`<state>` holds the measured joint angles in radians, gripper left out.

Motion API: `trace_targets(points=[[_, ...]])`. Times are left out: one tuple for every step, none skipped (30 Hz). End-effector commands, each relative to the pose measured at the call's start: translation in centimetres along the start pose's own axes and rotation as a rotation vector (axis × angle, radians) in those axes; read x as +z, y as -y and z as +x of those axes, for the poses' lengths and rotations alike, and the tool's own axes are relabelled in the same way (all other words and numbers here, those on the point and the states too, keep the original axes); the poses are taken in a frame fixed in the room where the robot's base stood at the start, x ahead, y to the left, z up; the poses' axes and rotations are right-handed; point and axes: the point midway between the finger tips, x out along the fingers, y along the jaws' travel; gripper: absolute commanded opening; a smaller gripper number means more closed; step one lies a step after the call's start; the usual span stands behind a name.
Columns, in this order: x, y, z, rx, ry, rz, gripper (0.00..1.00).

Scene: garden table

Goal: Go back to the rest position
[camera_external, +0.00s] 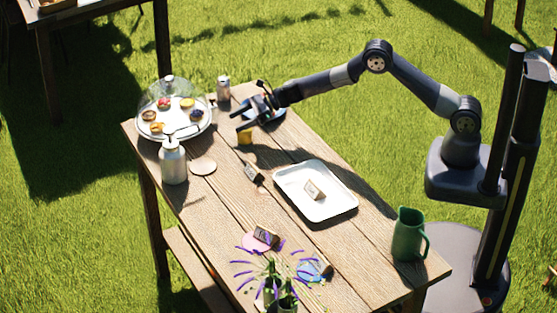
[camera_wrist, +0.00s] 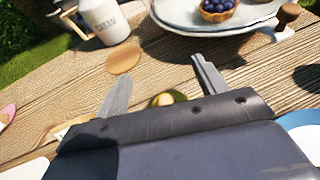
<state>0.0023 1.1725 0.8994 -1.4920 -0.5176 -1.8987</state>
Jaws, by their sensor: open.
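My gripper (camera_external: 240,119) is open and hangs over the far part of the wooden table (camera_external: 222,210), with my arm stretched out to the left from its column. In the wrist view my gripper (camera_wrist: 160,84) shows its two fingers spread apart, with bare wood between their tips. A small yellow object (camera_external: 245,138) is on the table just below the fingers. It also shows partly in the wrist view (camera_wrist: 163,100), mostly hidden by the gripper body. Nothing is seen held.
A glass-domed tray of pastries (camera_external: 190,133), a cream canister (camera_external: 173,163) and a shaker (camera_external: 223,90) stand near the gripper. A white tray (camera_external: 290,178), green pitcher (camera_external: 408,236) and purple flowers (camera_external: 270,272) are nearer.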

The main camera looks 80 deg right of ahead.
Motion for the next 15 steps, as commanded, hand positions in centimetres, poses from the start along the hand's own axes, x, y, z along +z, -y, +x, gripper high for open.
trace_targets(points=[[1.2,0.0,-0.5,-0.001,0.003,-0.003,0.68],[1.8,0.0,-0.7,-0.001,0.004,-0.003,0.68],[2.5,0.0,-1.0,-0.001,0.003,-0.004,0.68],[3.1,0.0,-1.3,-0.001,0.003,-0.003,0.68],[3.4,0.0,-1.5,-0.002,0.003,-0.002,0.68],[2.6,0.1,-1.9,-0.008,0.001,0.004,0.68],[2.5,0.1,-2.2,-0.013,0.003,0.008,0.68],[2.4,0.1,-2.6,-0.017,0.004,0.009,0.68],[2.3,0.2,-3.0,-0.022,0.005,0.013,0.68],[2.2,0.2,-3.4,-0.026,0.006,0.014,0.68],[2.1,0.2,-3.8,-0.031,0.007,0.017,0.68],[2.0,0.2,-4.2,-0.037,0.008,0.018,0.68],[1.8,0.2,-4.6,-0.041,0.009,0.021,0.68],[1.7,0.3,-5.0,-0.046,0.01,0.024,0.68],[1.5,0.3,-5.5,-0.053,0.01,0.026,0.68]])
